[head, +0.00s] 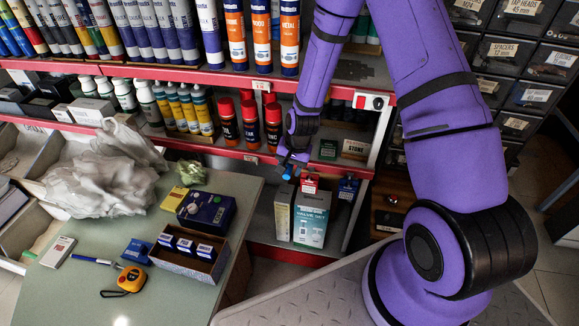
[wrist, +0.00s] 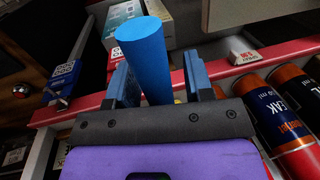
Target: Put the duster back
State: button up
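A plain blue cylinder, apparently the duster's handle, shows in the wrist view (wrist: 147,58), its flat end up and leaning between my fingers. The lower part of the cylinder is hidden behind the gripper body, and no duster head can be made out. In the head view my gripper (head: 292,161) is in front of the red lower shelf edge, with the small blue end (head: 287,175) just below it, above the valve-set boxes.
A green table (head: 110,275) at left holds a white bag (head: 105,175), a yellow tape measure (head: 130,279), and a box of small packs (head: 190,265). Spray cans (head: 250,120) stand on the shelf beside my gripper. Valve-set boxes (head: 311,220) stand below it. Drawers (head: 510,60) fill the right.

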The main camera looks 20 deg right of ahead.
jog(key=shift+r, duration=0.1)
jog(key=s+d+r+n+t+h, duration=0.1)
jog(key=s+r, duration=0.2)
jog(key=r, duration=0.8)
jog(key=s+d+r+n, duration=0.1)
jog(key=s+r+n, duration=0.15)
jog(key=r, duration=0.85)
jog(key=s+d+r+n+t+h, duration=0.1)
jog(key=s+r, duration=0.3)
jog(key=r, duration=0.8)
jog(key=s+r+n+t, duration=0.1)
jog(key=s+r, duration=0.4)
jog(key=s, duration=0.3)
jog(key=s+d+r+n+t, duration=0.1)
jog(key=s+r, duration=0.5)
jog(key=s, duration=0.3)
jog(key=shift+d+n, duration=0.25)
jog(key=shift+n, duration=0.1)
